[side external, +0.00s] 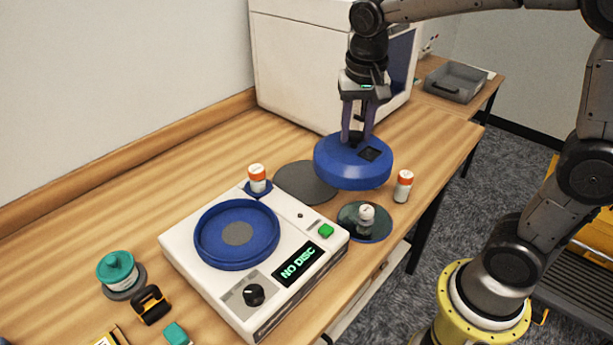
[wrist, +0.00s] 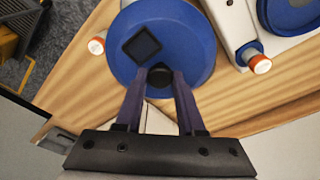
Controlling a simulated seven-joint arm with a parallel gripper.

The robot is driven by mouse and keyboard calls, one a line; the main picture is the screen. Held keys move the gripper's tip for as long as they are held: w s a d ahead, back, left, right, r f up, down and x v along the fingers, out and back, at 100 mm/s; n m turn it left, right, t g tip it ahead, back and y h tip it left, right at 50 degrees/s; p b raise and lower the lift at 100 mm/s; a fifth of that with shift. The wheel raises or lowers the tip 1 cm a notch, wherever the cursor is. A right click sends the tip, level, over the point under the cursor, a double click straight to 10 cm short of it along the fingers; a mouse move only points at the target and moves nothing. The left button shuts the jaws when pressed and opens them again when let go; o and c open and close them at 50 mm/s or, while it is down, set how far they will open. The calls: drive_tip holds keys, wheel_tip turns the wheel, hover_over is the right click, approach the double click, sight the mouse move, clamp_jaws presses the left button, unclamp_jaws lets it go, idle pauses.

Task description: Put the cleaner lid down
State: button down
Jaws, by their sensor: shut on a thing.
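The cleaner lid (side external: 340,172) is a round blue disc with a dark square patch on top and a black knob. My gripper (side external: 357,138) is shut on the knob and holds the lid level above the table, near a dark round mat (side external: 305,182). In the wrist view the lid (wrist: 190,45) fills the top middle, with my gripper (wrist: 159,80) at its knob. The white cleaner (side external: 178,242) lies to the left, its blue round well (side external: 205,238) uncovered, its display reading NO DISC. The lid hides part of the table beneath it.
An orange-capped bottle (side external: 257,178) stands on a blue holder behind the cleaner; another (side external: 403,186) stands right of the lid. A small white-topped bottle (side external: 366,216) stands on a dark disc in front. A large white machine (side external: 300,65) stands behind.

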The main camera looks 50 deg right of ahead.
drive_tip(key=shift+w+d+f, duration=0.2)
drive_tip(key=shift+w+f, duration=1.95)
drive_tip(key=shift+w, duration=0.15)
drive_tip(key=shift+w+d+f, duration=0.25)
drive_tip(key=shift+w+f, duration=1.9)
drive_tip(key=shift+w, duration=0.2)
drive_tip(key=shift+w+d+f, duration=0.2)
drive_tip(key=shift+w+f, duration=1.95)
drive_tip(key=shift+w, duration=0.15)
drive_tip(key=c, duration=0.5)
unclamp_jaws()
drive_tip(key=shift+f, duration=0.15)
